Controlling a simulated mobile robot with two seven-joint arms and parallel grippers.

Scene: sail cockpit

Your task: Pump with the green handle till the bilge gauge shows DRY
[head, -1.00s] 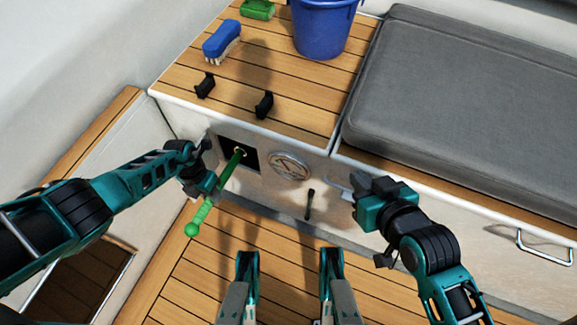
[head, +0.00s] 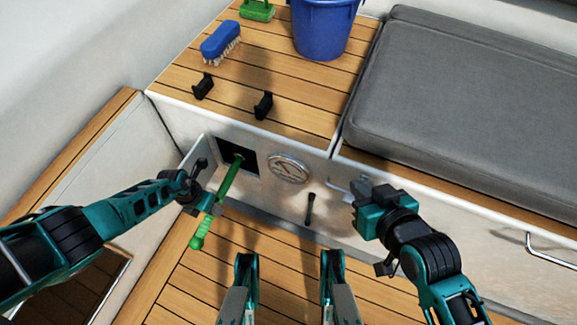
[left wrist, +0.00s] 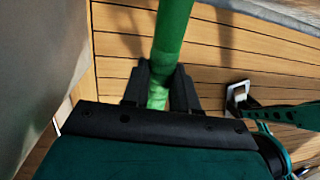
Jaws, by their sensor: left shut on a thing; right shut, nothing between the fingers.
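The green handle (head: 231,178) comes out of a dark square opening (head: 237,156) in the white locker front and slants down to a round knob at its lower end. My left gripper (head: 212,205) is shut on the handle's lower half. In the left wrist view the green handle (left wrist: 173,35) runs between the two dark fingers (left wrist: 160,88). The round bilge gauge (head: 289,169) is set in the panel right of the opening. Its needle and lettering are too small to read. My right gripper (head: 350,190) is shut and empty, near the panel's right part.
A short black lever (head: 310,208) is on the panel below the gauge. On the wooden top stand two black clips (head: 263,105), a blue brush (head: 221,41), a green brush (head: 257,10) and a blue bucket (head: 322,28). A grey cushion (head: 455,105) lies right. A metal rail (head: 548,250) is at far right.

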